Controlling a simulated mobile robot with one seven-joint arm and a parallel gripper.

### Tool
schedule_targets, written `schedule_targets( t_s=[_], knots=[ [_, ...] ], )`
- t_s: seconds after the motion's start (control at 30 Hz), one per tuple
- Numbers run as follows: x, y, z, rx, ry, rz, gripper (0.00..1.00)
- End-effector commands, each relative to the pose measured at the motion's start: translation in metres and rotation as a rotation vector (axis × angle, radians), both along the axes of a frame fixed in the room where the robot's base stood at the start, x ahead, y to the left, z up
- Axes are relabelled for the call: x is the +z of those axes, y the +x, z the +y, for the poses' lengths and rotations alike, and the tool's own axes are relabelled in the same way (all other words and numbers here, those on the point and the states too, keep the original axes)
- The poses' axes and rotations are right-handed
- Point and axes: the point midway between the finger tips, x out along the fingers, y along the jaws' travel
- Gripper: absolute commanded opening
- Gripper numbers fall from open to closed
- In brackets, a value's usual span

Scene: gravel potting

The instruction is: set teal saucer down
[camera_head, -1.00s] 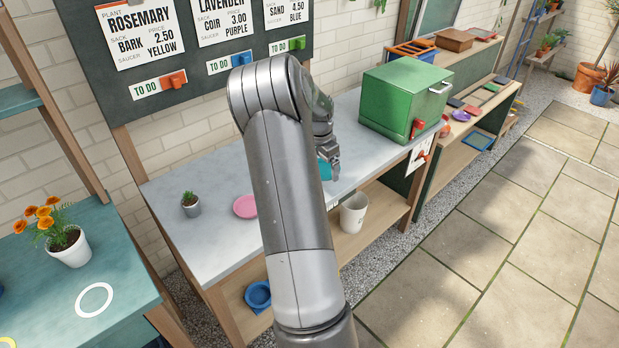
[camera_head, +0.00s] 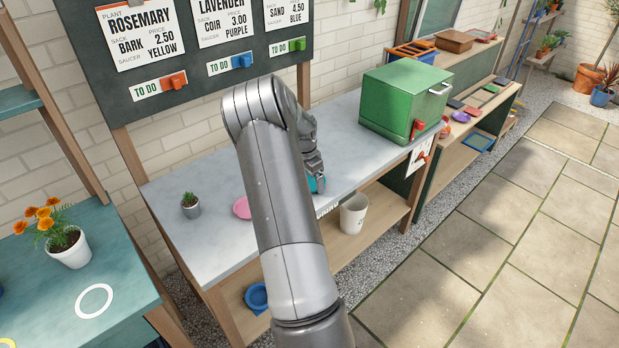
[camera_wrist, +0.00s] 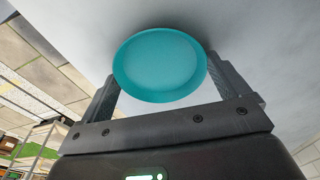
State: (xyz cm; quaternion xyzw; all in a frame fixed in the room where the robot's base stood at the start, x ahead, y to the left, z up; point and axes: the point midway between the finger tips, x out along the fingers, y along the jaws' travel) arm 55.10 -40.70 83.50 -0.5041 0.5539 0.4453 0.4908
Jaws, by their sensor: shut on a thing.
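The teal saucer (camera_head: 317,184) is mostly hidden behind my arm in the head view, at the front part of the grey bench top (camera_head: 215,240). In the wrist view the teal saucer (camera_wrist: 160,64) shows whole, between the two fingers of my gripper (camera_wrist: 163,75). My gripper (camera_head: 316,174) is shut on the saucer. The pale bench surface lies behind the saucer in the wrist view. I cannot tell whether the saucer touches it.
A pink saucer (camera_head: 242,207) and a small potted plant (camera_head: 190,204) are on the bench, left of my arm. A green box (camera_head: 400,100) stands at its right end. A white pot (camera_head: 353,214) and blue saucer (camera_head: 256,297) are on the lower shelf.

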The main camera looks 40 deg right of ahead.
Motion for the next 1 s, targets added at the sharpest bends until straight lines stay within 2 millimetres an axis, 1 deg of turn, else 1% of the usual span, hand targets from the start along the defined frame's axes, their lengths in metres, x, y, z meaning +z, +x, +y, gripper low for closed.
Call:
schedule_targets(
  t_s=[0.03, 0.07, 0.13, 0.37, 0.47, 0.57, 0.8, 0.9, 1.0],
  knots=[
    [-0.002, 0.000, 0.000, 0.000, 0.001, 0.001, 0.71],
    [-0.002, 0.000, 0.000, 0.000, 0.001, 0.001, 0.94],
    [-0.002, 0.000, 0.000, 0.000, 0.000, 0.000, 0.99],
    [-0.001, 0.000, 0.000, 0.000, 0.000, 0.000, 1.00],
    [0.004, 0.000, 0.000, 0.001, -0.001, -0.001, 1.00],
    [0.019, 0.001, 0.002, 0.002, -0.001, -0.002, 1.00],
    [0.070, 0.002, 0.009, 0.001, -0.001, -0.003, 1.00],
    [0.090, 0.001, 0.011, 0.001, -0.001, -0.002, 1.00],
    [0.105, 0.001, 0.012, 0.001, 0.000, -0.001, 1.00]
  ],
)
